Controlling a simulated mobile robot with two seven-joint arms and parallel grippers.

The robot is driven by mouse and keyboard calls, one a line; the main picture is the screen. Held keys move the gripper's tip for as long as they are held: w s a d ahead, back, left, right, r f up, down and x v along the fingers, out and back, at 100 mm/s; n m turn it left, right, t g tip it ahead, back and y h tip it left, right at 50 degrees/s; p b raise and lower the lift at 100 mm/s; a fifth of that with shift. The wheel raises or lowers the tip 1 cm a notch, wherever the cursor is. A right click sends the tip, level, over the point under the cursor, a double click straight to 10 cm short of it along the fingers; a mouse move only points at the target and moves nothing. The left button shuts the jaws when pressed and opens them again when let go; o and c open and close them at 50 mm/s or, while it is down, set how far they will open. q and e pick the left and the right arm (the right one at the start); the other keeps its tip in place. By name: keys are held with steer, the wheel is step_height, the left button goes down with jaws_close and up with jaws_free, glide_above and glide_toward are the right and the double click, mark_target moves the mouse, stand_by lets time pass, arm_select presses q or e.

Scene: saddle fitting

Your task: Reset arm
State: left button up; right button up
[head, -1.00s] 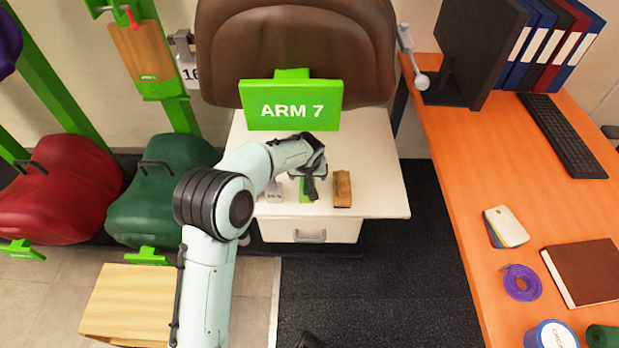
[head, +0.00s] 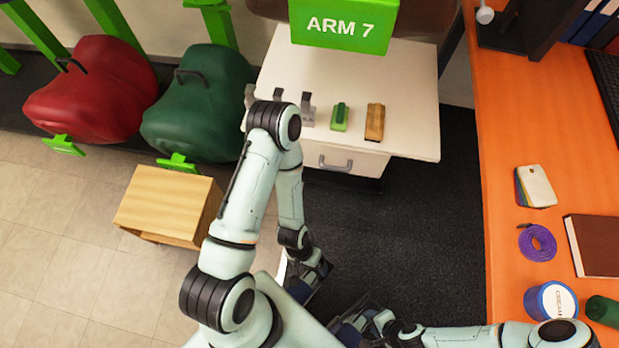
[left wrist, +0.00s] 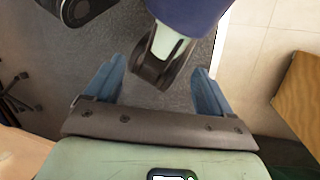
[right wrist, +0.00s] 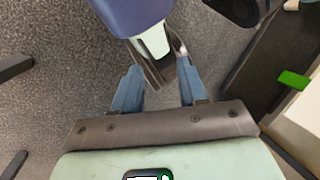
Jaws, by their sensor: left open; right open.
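My left gripper (head: 312,280) is drawn back low in front of my body, over the dark floor. In the left wrist view its blue fingers (left wrist: 155,88) are spread apart, with nothing held. My right gripper (head: 358,318) is beside it, a little to the right and lower. In the right wrist view its fingers (right wrist: 158,88) are spread and empty. Parts of my own body show just beyond both pairs of fingers. The two grippers are close together; the head view does not show whether they touch.
A white cabinet (head: 410,95) under the green "ARM 7" sign (head: 343,25) bears a green block (head: 340,118), a wooden block (head: 375,122) and grey metal pieces (head: 307,110). An orange desk (head: 500,180) is right. A wooden box (head: 165,205) and red and green saddles are left.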

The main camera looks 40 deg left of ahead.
step_height(320, 180, up, 12)
steer(key=p, duration=1.2)
steer(key=shift+w+f+g, duration=0.15)
steer(key=shift+w+g, duration=0.15)
steer(key=shift+w, duration=0.1)
